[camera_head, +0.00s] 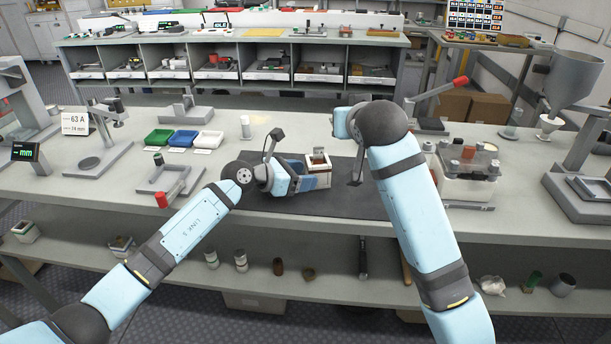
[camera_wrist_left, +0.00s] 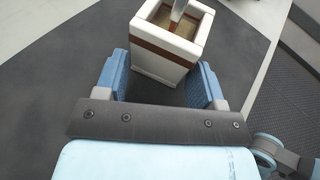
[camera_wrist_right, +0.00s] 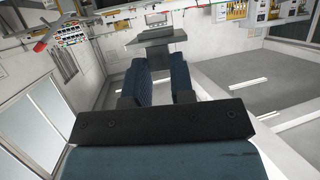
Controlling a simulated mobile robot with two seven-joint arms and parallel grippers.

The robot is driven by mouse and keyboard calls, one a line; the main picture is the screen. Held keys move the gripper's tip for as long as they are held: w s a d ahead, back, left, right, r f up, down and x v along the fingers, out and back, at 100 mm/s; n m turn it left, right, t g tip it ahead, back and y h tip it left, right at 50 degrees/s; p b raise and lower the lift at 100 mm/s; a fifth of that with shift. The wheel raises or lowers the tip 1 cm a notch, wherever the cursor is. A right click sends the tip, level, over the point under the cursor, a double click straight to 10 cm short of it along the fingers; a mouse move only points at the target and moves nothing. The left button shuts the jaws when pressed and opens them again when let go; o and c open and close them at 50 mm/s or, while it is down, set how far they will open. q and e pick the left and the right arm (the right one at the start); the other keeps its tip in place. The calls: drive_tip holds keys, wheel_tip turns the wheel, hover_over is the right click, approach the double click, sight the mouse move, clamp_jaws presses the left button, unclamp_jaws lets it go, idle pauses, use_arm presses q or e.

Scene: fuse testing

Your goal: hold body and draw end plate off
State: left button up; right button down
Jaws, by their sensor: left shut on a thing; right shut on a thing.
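The white, brown-banded fuse body (camera_head: 316,183) stands upright over the dark mat. My left gripper (camera_head: 308,181) is shut on it from the left. In the left wrist view, the body (camera_wrist_left: 163,58) sits between the blue fingers (camera_wrist_left: 162,84). Its top is open, showing a tan inside and a grey strip. My right gripper is raised behind and right of the body; its fingertips are hidden in the head view. In the right wrist view, its fingers (camera_wrist_right: 161,77) are nearly together on a grey plate-like piece (camera_wrist_right: 155,38), apparently the end plate, apart from the body.
The dark mat (camera_head: 345,203) is clear around the body. Blue, green and white trays (camera_head: 183,138) lie left of it. A red-handled fixture (camera_head: 165,180) stands at front left.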

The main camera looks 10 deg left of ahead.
use_arm(q)
drive_tip(key=shift+r, duration=0.1)
use_arm(e)
drive_tip(key=shift+s+d+r, duration=0.2)
drive_tip(key=shift+d+r, duration=0.1)
drive_tip(key=shift+d, duration=0.15)
use_arm(q)
drive_tip(key=o, duration=1)
drive_tip(key=shift+o, duration=0.6)
drive_tip(key=shift+p+v, duration=0.6)
drive_tip(key=shift+v, duration=3.9)
use_arm(e)
drive_tip(key=shift+r, duration=0.65)
use_arm(q)
drive_tip(key=shift+s+d, duration=0.1)
use_arm(e)
drive_tip(key=shift+s+f, duration=0.1)
